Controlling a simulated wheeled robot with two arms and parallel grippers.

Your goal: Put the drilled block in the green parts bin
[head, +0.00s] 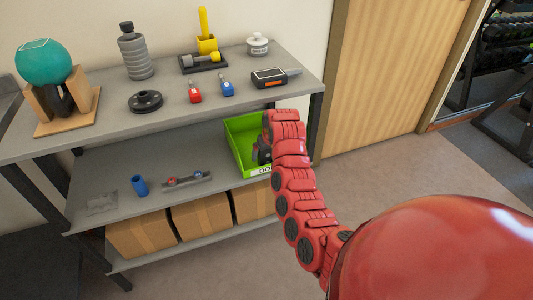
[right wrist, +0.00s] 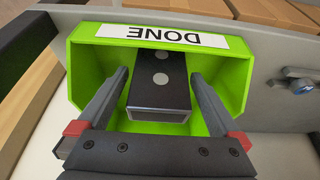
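The drilled block (right wrist: 160,84), dark grey with two pale round spots on its top, is in the green parts bin in the right wrist view. The green parts bin (right wrist: 236,75) has a white label reading DONE on its front edge; it stands on the middle shelf in the head view (head: 238,133). My right gripper (right wrist: 160,76) is open, with one finger on each side of the block and green showing between. In the head view my right gripper (head: 262,151) reaches into the bin and the block cannot be made out. My left gripper is not in view.
The grey upper shelf (head: 120,118) overhangs the bin and carries a teal ball (head: 43,62), a grey bottle (head: 135,52) and a black tool (head: 270,78). A blue cup (head: 139,185) and a small rail (head: 187,180) are left of the bin. Cardboard boxes (head: 202,217) sit below.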

